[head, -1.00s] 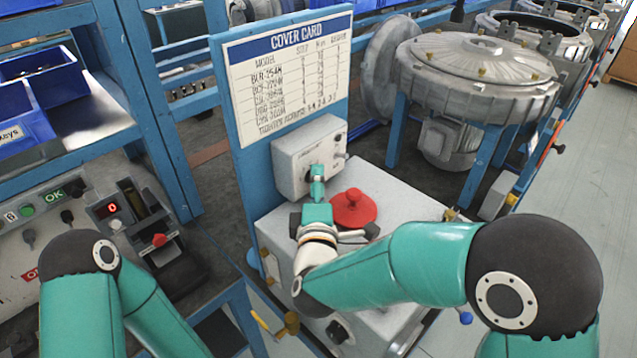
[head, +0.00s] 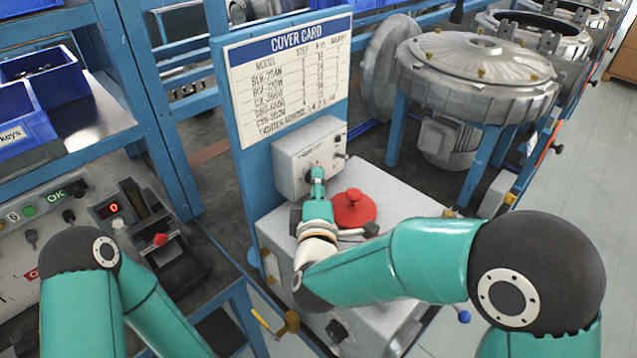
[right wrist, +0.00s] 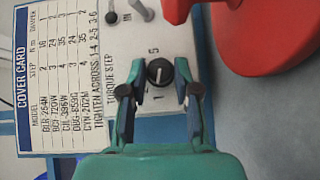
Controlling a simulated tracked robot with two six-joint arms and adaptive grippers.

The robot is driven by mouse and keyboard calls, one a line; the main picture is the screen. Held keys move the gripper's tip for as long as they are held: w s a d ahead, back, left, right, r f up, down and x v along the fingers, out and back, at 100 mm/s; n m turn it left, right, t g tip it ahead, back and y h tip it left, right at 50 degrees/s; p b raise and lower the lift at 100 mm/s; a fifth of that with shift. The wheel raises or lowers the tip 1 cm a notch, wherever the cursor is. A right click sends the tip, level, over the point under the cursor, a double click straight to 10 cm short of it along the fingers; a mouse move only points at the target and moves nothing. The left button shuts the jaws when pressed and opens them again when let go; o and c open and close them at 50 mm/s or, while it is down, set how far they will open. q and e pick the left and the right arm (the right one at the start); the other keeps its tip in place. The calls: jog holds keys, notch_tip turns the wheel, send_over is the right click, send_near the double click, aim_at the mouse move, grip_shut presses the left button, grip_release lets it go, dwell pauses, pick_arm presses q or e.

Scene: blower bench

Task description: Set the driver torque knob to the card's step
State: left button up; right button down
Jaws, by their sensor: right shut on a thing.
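The torque knob (right wrist: 160,72) is a small black dial on a light grey control box (head: 296,160). In the right wrist view the numbers 1 and 5 and the label TORQUE STEP show near it; its exact setting is hard to read. My right gripper (head: 317,174) is at the box's front, with its fingers on either side of the knob, shut on it; it also shows in the right wrist view (right wrist: 159,92). The cover card (head: 290,80) stands behind the box, with model, step, N m and damper columns. My left gripper is out of view.
A red round-topped part (head: 352,208) sits on the grey cabinet just right of my right gripper. A large metal blower housing (head: 478,65) stands at the back right.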

jog(key=m+g+p, duration=0.1)
jog(key=p, duration=0.1)
jog(key=m+g+p, duration=0.1)
jog(key=p, duration=0.1)
jog(key=shift+r+g+y, duration=0.3)
jog(key=shift+m+g+p, duration=0.4)
jog(key=shift+m+p, duration=0.1)
jog(key=shift+p, duration=0.2)
jog(key=shift+d+f+m+g+y, duration=0.15)
jog(key=shift+m+g+y, duration=0.15)
jog(key=shift+g+y, duration=0.15)
jog(key=c, duration=0.8)
grip_release()
jog(key=shift+w, duration=0.1)
jog(key=shift+c, duration=0.2)
jog(key=shift+r, duration=0.2)
jog(key=shift+s+r, duration=0.15)
jog(key=shift+s, duration=0.25)
jog(key=v, duration=1.1)
